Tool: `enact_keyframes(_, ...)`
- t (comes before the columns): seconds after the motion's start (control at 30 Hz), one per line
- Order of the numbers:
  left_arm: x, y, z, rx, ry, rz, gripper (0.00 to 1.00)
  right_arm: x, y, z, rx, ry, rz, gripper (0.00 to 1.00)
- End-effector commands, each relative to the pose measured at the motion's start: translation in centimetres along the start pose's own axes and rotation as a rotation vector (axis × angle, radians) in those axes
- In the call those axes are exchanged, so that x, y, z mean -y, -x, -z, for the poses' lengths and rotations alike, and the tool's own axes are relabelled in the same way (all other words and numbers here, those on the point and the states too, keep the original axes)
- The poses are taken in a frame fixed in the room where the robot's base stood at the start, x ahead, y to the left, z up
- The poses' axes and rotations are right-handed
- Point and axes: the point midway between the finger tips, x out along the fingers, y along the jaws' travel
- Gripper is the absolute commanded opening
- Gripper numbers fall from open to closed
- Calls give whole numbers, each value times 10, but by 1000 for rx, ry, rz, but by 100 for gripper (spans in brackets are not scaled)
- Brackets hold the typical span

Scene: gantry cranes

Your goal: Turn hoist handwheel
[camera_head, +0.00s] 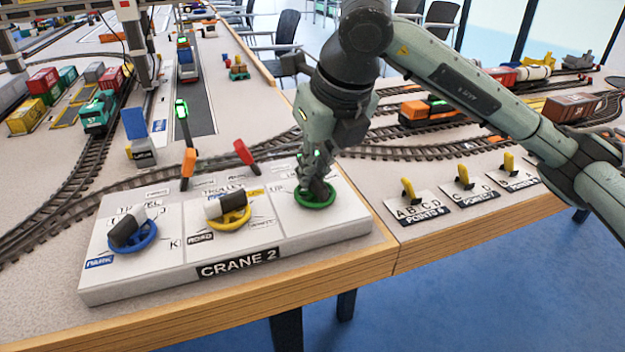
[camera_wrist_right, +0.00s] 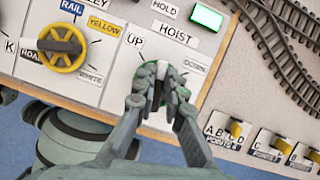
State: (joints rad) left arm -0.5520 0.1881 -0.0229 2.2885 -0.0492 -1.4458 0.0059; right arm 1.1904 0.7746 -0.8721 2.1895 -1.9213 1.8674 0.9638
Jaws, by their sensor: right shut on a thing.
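The green hoist handwheel (camera_head: 314,205) is on the right section of the white CRANE 2 panel (camera_head: 130,276). My right gripper (camera_head: 318,184) reaches down over it and is shut on the dark grip bar in its middle. In the right wrist view the fingers of the right gripper (camera_wrist_right: 160,88) close on this bar, below the word HOIST, between the UP and DOWN labels. The fingers hide much of the wheel there. My left gripper is not in view.
A yellow trolley handwheel (camera_head: 232,222) and a blue travel handwheel (camera_head: 133,246) sit to the left on the panel. Red and orange levers (camera_head: 245,153) stand behind it. Yellow points levers (camera_head: 408,190) stand to the right. Model tracks and trains lie behind.

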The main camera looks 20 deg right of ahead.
Motion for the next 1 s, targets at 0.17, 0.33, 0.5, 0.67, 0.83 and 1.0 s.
enact_keyframes(0.17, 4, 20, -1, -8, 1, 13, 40, 0, 0, 0, 3, -143, 60, 0)
enact_keyframes(0.33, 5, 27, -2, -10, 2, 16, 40, 1, 1, -1, 3, -266, 111, 0)
enact_keyframes(0.5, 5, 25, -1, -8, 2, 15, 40, 2, 2, -1, 2, -358, 149, 0)
enact_keyframes(0.67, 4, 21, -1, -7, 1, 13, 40, 2, 2, -1, 2, -415, 171, 0)
enact_keyframes(0.83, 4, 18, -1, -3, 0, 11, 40, 3, 1, 0, 1, -446, 184, 0)
enact_keyframes(1.0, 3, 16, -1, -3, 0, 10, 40, 3, 1, 0, 1, -456, 188, 0)
